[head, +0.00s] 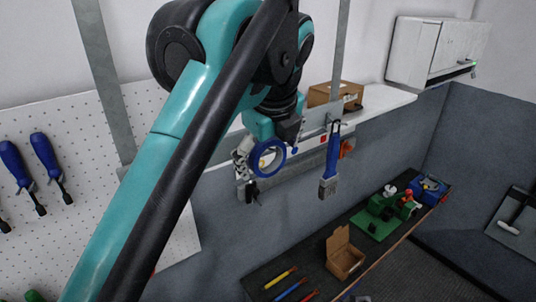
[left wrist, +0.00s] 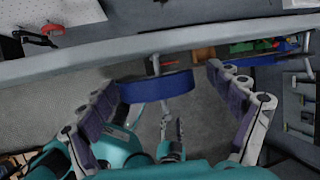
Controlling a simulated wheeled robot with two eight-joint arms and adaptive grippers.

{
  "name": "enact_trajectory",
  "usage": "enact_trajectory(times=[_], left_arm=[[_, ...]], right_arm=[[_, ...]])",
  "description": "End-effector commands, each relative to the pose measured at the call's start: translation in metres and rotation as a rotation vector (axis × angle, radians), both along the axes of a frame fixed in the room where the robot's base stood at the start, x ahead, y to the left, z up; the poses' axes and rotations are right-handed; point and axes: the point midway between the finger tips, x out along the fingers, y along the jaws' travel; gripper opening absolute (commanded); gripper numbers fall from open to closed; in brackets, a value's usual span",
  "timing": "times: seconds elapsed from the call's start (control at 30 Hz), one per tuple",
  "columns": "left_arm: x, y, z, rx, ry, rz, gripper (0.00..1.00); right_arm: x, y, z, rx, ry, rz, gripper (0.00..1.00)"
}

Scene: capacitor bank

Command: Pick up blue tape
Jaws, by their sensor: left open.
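The blue tape (head: 268,157) is a ring seen nearly face-on in the head view, at the front edge of the shelf on the wall. In the left wrist view the blue tape (left wrist: 157,88) is seen from the side, as a band. My left gripper (head: 245,172) is open beside the tape. In the left wrist view its two fingers stand apart, with the tape between them and closer to the left finger. I cannot tell whether that finger touches it.
A blue brush (head: 328,178) hangs just right of the tape. A cardboard box (head: 335,94) stands on the shelf (head: 385,103). Below, a dark bench (head: 315,262) holds an open carton (head: 344,254), screwdrivers and a green device (head: 380,215). Blue-handled screwdrivers (head: 44,152) hang on the pegboard at left.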

Motion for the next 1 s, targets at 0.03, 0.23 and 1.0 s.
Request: enact_trajectory(times=[0.03, 0.23, 1.0], left_arm=[[0.0014, 0.0005, -0.0039, 0.0, 0.0, 0.0, 0.91], [0.0032, 0.0004, -0.0082, 0.0, 0.001, -0.001, 0.91], [0.0035, 0.0003, -0.0034, 0.0, 0.0, 0.0, 0.37]], right_arm=[[-0.0001, 0.0, 0.0004, 0.0, 0.0, 0.0, 0.4], [-0.0002, 0.0, 0.0003, 0.0, 0.0, 0.0, 0.4], [-0.0002, 0.0, -0.0002, 0.0, 0.0, 0.0, 0.4]])
